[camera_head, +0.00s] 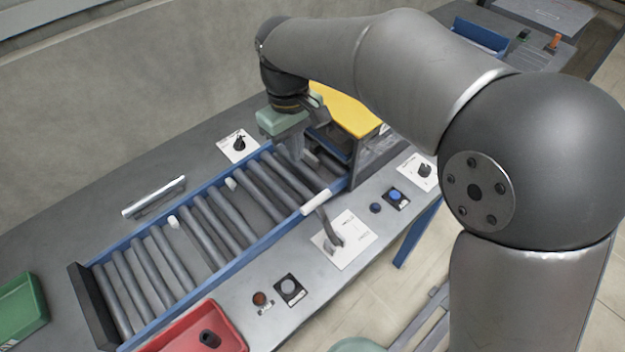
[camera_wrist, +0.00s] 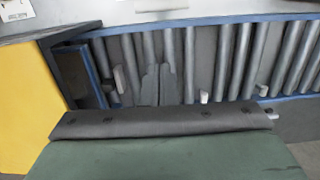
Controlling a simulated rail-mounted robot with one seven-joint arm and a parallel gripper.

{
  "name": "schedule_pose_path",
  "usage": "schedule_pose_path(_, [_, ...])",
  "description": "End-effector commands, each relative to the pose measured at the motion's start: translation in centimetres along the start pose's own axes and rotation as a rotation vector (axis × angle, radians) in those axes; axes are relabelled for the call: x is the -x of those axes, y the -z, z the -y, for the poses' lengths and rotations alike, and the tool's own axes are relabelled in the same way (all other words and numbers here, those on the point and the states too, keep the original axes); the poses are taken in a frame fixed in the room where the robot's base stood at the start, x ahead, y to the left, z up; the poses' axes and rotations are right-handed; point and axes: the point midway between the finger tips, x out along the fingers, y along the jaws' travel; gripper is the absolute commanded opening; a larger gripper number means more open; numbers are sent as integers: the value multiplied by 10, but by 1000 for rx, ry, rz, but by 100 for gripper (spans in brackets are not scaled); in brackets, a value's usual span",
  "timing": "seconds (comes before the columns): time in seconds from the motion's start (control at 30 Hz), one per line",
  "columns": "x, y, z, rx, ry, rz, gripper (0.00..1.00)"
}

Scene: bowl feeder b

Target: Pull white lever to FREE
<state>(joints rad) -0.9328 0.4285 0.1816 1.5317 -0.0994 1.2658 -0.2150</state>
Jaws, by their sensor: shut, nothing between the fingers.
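The white lever has a white cylindrical grip (camera_head: 316,201) on a bent grey arm (camera_head: 331,235), rising from a white label plate (camera_head: 350,243) on the front ledge. The grip lies near the conveyor's front blue rail. The plate's lettering is too small to read. A pale bar at the top edge of the wrist view (camera_wrist: 162,5) looks like this grip, partly cut off. My gripper (camera_head: 304,158) points down over the rollers near the yellow cover, behind and apart from the lever. Its fingers (camera_wrist: 159,84) are together and empty.
A yellow-topped housing (camera_head: 345,108) stands close to my gripper. Two knob plates (camera_head: 238,146) (camera_head: 420,170) flank the conveyor. A blue button (camera_head: 395,194) and a grey button (camera_head: 289,288) sit on the front ledge. A red tray (camera_head: 225,325) and a green tray (camera_head: 20,303) are nearer.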

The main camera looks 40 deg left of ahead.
Motion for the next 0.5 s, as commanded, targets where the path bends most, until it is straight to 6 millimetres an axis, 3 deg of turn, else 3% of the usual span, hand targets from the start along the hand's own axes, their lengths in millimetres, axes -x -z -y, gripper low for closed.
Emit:
schedule_pose_path(0.37, [-1, 2, 2, 7, 0, 0, 0])
schedule_pose_path(0.5, [-10, 2, 2, 6, 0, 2, 0])
